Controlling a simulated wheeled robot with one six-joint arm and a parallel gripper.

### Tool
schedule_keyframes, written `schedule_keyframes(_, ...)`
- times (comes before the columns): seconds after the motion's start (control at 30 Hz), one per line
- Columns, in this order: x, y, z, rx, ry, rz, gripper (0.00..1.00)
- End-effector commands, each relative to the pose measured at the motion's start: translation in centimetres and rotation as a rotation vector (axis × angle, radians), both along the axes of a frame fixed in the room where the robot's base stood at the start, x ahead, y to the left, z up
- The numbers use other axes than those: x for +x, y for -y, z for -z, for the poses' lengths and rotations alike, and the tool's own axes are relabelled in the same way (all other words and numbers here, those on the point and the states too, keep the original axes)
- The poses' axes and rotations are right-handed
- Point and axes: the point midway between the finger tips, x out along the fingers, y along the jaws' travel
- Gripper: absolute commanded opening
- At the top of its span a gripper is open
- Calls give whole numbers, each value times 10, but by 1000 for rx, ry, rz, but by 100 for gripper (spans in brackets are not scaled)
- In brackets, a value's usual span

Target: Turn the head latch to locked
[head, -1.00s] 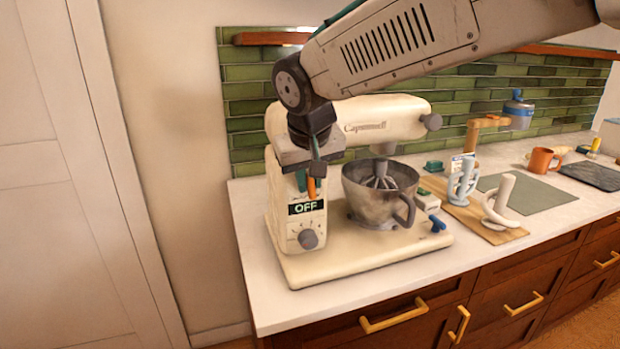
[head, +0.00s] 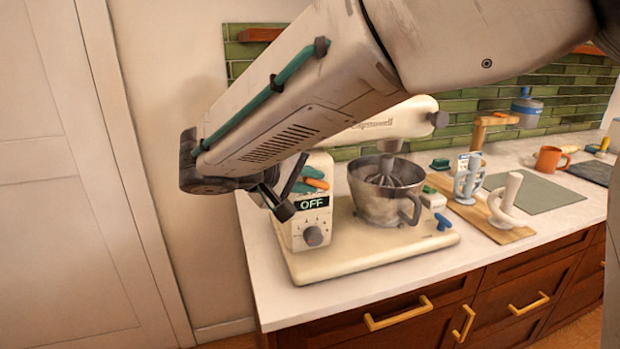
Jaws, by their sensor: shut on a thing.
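The cream stand mixer (head: 385,118) stands on the counter, with its head down over the grey bowl (head: 385,205). The head latch (head: 318,184) shows as a short orange lever on the column's end face, just above the OFF display. It points to the right and slightly down. My gripper (head: 307,180) reaches it from the left. Its two teal fingertips are shut on the latch, one above and one below. The latch's pivot and any lock markings are hidden or too small to read.
A dial (head: 313,236) sits below the OFF display (head: 314,203). A blue knob (head: 443,221) is at the right of the mixer base. A white handled stand (head: 508,203), a wooden stand (head: 485,130) and an orange mug (head: 549,159) stand to the right. The wall is close on the left.

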Motion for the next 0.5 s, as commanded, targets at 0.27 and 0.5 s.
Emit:
schedule_keyframes(0.27, -1, -2, 5, -235, 64, -1, 0)
schedule_keyframes(0.5, -1, -2, 8, -383, 108, -1, 0)
